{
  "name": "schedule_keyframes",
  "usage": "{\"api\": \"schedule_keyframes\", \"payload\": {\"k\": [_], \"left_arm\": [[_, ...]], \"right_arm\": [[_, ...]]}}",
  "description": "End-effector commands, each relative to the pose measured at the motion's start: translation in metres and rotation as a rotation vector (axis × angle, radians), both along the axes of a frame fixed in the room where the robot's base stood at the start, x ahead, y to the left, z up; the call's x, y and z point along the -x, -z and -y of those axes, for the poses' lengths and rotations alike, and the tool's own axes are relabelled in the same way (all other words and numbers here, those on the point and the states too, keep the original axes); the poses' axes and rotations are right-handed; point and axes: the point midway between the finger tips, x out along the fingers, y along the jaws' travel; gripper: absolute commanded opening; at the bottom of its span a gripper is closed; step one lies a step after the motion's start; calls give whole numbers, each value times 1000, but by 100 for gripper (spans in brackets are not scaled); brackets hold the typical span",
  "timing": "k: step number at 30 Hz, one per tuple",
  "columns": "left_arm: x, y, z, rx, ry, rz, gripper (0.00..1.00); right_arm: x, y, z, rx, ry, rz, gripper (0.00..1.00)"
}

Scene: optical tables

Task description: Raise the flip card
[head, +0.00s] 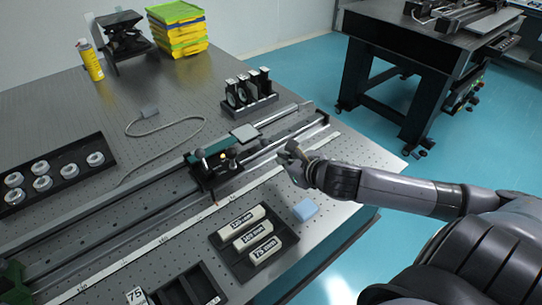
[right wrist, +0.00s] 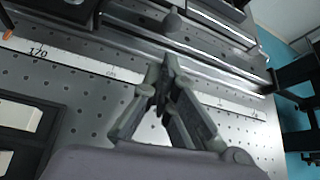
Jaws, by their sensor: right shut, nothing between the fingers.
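My right gripper (head: 290,152) is shut and empty. It is above the front edge of the optical rail, to the right of a dark carriage (head: 225,178) with small knobs. In the right wrist view its fingertips (right wrist: 167,80) meet above the perforated table and the ruler strip. A flat pale grey plate (head: 243,133) lies level behind the carriage, apart from my gripper. It may be the flip card, but I cannot tell for sure. My left gripper is not in view.
The white ruler strip (head: 160,240) runs along the rail. Mounted optics (head: 250,97) stand behind the rail. A cable (head: 150,113) lies loose. The table ends right of my gripper.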

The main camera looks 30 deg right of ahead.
Motion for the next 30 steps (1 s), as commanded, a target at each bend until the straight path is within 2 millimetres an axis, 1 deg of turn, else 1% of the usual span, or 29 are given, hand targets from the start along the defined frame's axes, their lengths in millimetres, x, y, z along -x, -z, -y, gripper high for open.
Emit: {"api": "schedule_keyframes", "payload": {"k": [1,4,9,13,18,30], "left_arm": [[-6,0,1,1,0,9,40],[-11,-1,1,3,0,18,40],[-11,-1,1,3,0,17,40],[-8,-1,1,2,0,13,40],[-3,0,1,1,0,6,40],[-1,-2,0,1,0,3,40]], "right_arm": [[-9,4,2,-4,6,4,0],[-23,12,1,-5,3,2,0],[-46,26,1,-5,3,1,0],[-58,32,3,-1,2,1,0],[-63,36,2,0,0,0,0],[-64,34,3,7,0,0,0]]}}
